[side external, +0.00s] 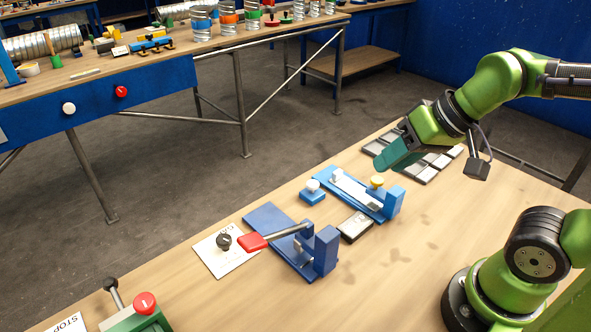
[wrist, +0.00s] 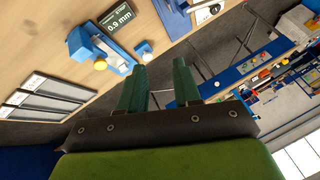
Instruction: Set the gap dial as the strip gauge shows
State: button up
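The strip gauge is a blue fixture (side external: 388,204) with a yellow knob (side external: 377,181) and a pale strip along its bed. Beside it a dark display box (side external: 355,227) stands; in the wrist view the display (wrist: 120,18) reads 0.9 mm. The likely gap dial is a black knob (side external: 224,241) on a white plate (side external: 238,258) at the left; its marks are too small to read. My gripper (side external: 383,163) is above the table, behind and above the gauge, touching nothing. In the wrist view my gripper (wrist: 160,68) has its green fingers apart and empty.
A blue fixture (side external: 327,250) with a red-handled lever (side external: 252,243) stands beside the dial plate. A small blue block with a white knob (side external: 312,192) is near the gauge. Grey trays (side external: 440,163) lie at the back. A green box with a red button (side external: 145,303) is front left.

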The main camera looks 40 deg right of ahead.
jog(key=o, duration=0.5)
jog(key=w+a+n+g, duration=0.1)
jog(key=w+a, duration=0.1)
jog(key=w, duration=0.2)
jog(key=w+a+n+g, duration=0.1)
jog(key=w+a, duration=0.2)
jog(key=w, duration=0.1)
jog(key=w+a+n+g, duration=0.1)
jog(key=w+a, duration=0.2)
jog(key=w, duration=0.1)
jog(key=shift+w+a+f+g, duration=0.15)
jog(key=shift+w+f+g, duration=0.05)
jog(key=shift+f+g, duration=0.2)
jog(key=shift+c, duration=0.2)
jog(key=n+g+h, duration=0.2)
jog(key=n+g, duration=0.1)
jog(key=n, duration=0.1)
send_over(223, 239)
jog(key=shift+f, duration=2.15)
notch_tip(223, 239, down, 16)
jog(key=shift+r, duration=0.1)
jog(key=shift+c, duration=0.3)
jog(key=c, duration=1)
